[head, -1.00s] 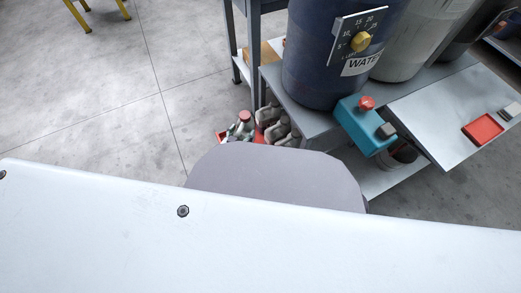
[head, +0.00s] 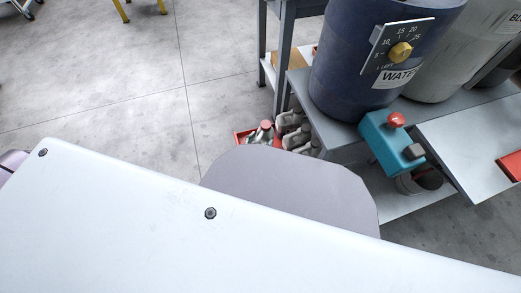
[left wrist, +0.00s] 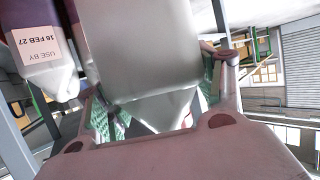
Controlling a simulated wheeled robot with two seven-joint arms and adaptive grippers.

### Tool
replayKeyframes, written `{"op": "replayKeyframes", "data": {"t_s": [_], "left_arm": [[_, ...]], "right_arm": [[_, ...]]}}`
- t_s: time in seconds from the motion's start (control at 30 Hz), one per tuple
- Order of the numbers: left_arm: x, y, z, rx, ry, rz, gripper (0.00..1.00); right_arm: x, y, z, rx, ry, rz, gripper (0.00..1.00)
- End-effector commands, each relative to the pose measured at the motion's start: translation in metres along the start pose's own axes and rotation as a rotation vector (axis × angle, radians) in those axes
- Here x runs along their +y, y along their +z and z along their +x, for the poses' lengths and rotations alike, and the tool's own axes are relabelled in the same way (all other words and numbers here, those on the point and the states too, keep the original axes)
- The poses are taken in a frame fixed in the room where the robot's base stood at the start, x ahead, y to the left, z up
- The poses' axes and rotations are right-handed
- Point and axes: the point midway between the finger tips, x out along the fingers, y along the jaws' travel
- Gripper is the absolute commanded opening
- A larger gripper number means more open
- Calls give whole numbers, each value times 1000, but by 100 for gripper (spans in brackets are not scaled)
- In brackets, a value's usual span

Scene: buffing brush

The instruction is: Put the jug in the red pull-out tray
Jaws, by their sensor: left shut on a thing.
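In the left wrist view, my left gripper (left wrist: 158,100) has its green-padded fingers on both sides of a pale grey-white jug (left wrist: 150,45) and is shut on it. The jug's tapered end lies between the fingers; its far end is cut off by the frame. In the head view, the fingers and held jug do not show. A red tray (head: 240,137) stands low beside the bench, with several grey bottles (head: 265,132) in or next to it. I cannot tell whether it pulls out. My right gripper is not in view.
A blue water drum (head: 345,80) and a grey drum (head: 438,60) stand on a metal bench (head: 325,125), with a teal box (head: 385,138) at the edge. A labelled container (left wrist: 40,50) is beside the held jug. Open floor (head: 90,90) lies to the left.

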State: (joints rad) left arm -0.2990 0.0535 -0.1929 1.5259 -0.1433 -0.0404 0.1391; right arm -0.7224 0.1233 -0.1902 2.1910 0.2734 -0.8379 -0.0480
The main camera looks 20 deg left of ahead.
Motion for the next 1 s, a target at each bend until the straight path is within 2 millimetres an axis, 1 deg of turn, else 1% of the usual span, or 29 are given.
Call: {"op": "replayKeyframes", "data": {"t_s": [0.03, 0.1, 0.2, 0.7, 1.0], "left_arm": [[0, 5, 3, 2, 0, 0, 31], [0, 10, 5, 2, 0, 0, 31], [0, 13, 6, 3, 0, 0, 31], [0, 16, 8, 3, 0, 0, 31], [0, 36, 16, 2, 0, 0, 31]], "right_arm": [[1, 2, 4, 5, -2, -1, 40], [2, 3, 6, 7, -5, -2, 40], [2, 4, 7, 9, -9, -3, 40], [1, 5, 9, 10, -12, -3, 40], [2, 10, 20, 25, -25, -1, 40]]}}
